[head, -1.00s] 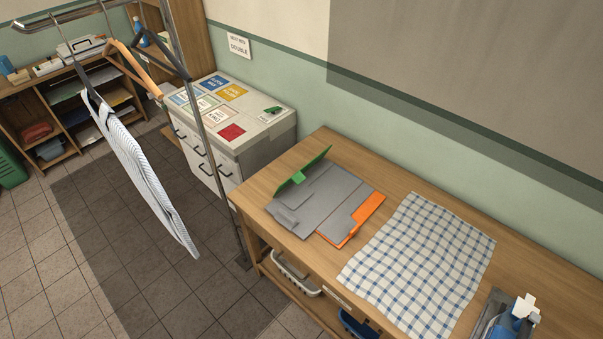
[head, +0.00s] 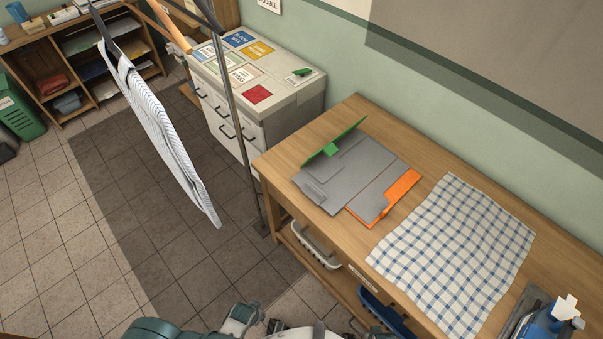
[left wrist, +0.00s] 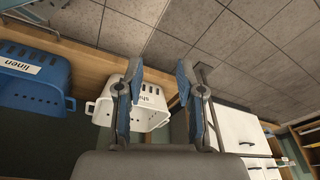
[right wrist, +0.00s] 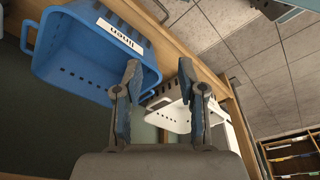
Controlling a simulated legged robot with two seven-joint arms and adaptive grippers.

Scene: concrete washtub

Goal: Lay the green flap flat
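The green flap (head: 349,133) is at the left back edge of the grey folding board (head: 355,170) in the head view. It stands tilted up from the board, seen nearly edge-on, with a small green tab near its middle. An orange flap (head: 401,190) lies low along the board's right side. My left gripper (left wrist: 158,70) is open and empty in the left wrist view. My right gripper (right wrist: 158,68) is open and empty in the right wrist view. Neither wrist view shows the folding board.
A checked cloth (head: 456,255) lies right of the board on the wooden table (head: 300,150). A blue basket (right wrist: 90,60) and a white basket (left wrist: 148,108) sit below the tabletop. A rail post (head: 243,130) with a hanging striped garment (head: 165,135) stands left.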

